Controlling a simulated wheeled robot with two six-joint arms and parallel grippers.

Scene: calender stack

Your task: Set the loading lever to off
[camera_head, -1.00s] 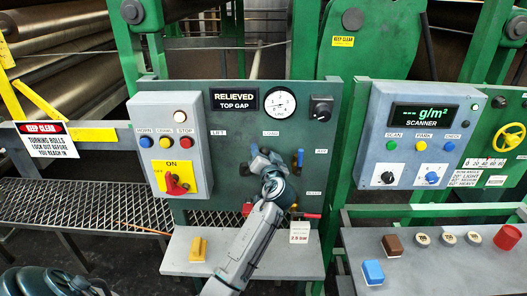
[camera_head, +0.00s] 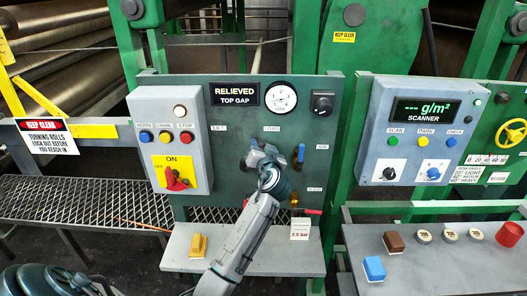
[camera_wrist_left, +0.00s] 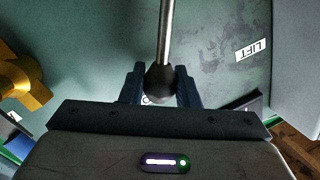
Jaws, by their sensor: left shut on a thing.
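The loading lever is mostly hidden in the head view by my left gripper (camera_head: 258,157), which is in front of the green panel (camera_head: 220,165) below the LOAD label (camera_head: 271,128). In the left wrist view the lever shows as a thin metal rod (camera_wrist_left: 167,35) ending in a dark round knob (camera_wrist_left: 160,82). My left gripper (camera_wrist_left: 160,88) is shut on this knob, one dark blue finger on each side. The lever's foot and any position marks are hidden. My right gripper is not in view.
A blue-handled lever (camera_head: 300,154) stands close right of my gripper. A red handle (camera_head: 311,211) is lower right. A round gauge (camera_head: 281,97) is above. A yellow block (camera_head: 198,245) and a white card (camera_head: 300,229) are on the shelf (camera_head: 290,262) below.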

